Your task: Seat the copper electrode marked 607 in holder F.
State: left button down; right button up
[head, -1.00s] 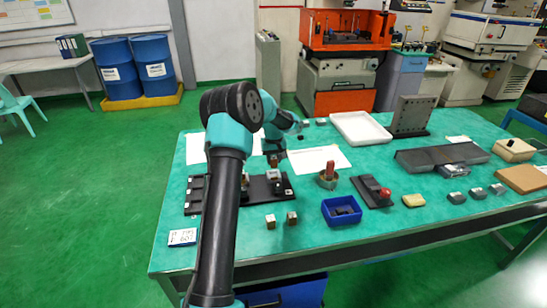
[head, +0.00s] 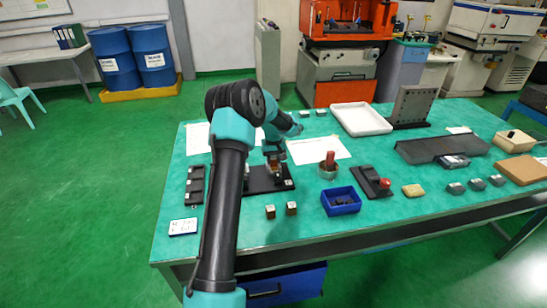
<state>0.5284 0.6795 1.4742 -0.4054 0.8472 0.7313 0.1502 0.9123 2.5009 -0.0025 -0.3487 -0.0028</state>
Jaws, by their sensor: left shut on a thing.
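My left gripper (head: 272,161) points down over the right part of the black holder plate (head: 284,184). It is shut on a small copper-coloured piece (head: 273,170), most likely the electrode; its 607 mark cannot be read. The piece is right at a holder on the plate, and I cannot tell whether it is in it or just above. The holder's letter is not readable. My left arm hides the middle of the plate; its left end (head: 195,184) shows beyond the arm. My right gripper is not in view.
Two small blocks (head: 291,208) stand in front of the plate. A label card (head: 184,227) lies at front left. To the right are a blue bin (head: 354,211), a round pot with a red-brown handle (head: 329,173) and a black block with a red knob (head: 372,182). A white tray (head: 361,119) lies behind.

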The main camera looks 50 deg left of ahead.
pick_arm(q)
jog(key=shift+f, duration=0.3)
dwell(0.5)
jog(key=c, duration=0.7)
grip_release()
jog(key=shift+c, duration=0.2)
notch_tip(320, 180, up, 17)
jog(key=shift+r, duration=0.2)
dwell(0.5)
